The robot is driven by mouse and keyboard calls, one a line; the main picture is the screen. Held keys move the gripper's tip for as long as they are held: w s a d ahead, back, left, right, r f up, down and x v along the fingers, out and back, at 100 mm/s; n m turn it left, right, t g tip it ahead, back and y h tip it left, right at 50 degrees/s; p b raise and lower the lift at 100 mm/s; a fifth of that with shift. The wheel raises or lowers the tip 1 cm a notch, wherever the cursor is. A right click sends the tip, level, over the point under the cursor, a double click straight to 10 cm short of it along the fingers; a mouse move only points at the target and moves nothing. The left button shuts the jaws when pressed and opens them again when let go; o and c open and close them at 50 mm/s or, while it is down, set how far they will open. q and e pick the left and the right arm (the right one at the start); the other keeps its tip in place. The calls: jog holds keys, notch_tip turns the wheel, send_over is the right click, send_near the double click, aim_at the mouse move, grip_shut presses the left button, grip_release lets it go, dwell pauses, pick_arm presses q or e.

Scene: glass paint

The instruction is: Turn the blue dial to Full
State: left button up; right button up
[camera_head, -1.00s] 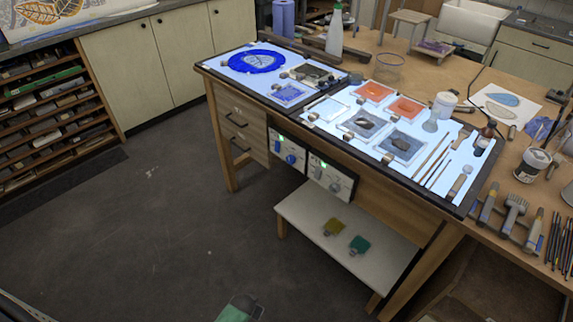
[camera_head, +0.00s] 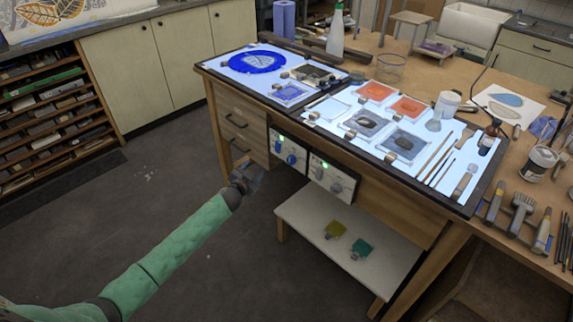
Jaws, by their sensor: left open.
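The blue dial (camera_head: 291,159) sits on the left of two white control boxes (camera_head: 280,148) under the front edge of the light table. A small green light shows on that box. The dial's markings are too small to read. My left gripper (camera_head: 258,178) is open and empty. It is in front of the table, a little left of and below the blue dial in the picture, apart from it. The second box (camera_head: 325,172) carries grey dials and stands just right of the first. My right gripper is not in view.
The lit table top (camera_head: 420,165) holds glass pieces, brushes and bottles above the boxes. A low white shelf (camera_head: 330,225) with a yellow and a green piece sits below. Wooden drawers (camera_head: 240,130) are to the left.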

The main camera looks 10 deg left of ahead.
aim_at(289, 161)
pick_arm(q)
jog(key=s+d+r+n+h, duration=0.1)
jog(key=s+d+r+h, duration=0.2)
jog(key=d+h, duration=0.55)
jog(key=shift+g+y, duration=0.3)
jog(key=shift+y, duration=0.15)
jog(key=shift+p+x, duration=0.9)
jog(key=shift+x, duration=3.1)
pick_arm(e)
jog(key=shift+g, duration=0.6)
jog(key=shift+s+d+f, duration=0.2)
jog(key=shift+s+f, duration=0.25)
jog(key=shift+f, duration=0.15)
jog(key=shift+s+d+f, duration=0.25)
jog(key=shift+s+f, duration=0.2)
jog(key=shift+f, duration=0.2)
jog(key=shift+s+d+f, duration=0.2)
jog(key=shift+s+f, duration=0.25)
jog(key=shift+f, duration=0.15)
pick_arm(q)
jog(key=shift+a+r, duration=0.1)
jog(key=shift+r, duration=0.05)
jog(key=c, duration=1)
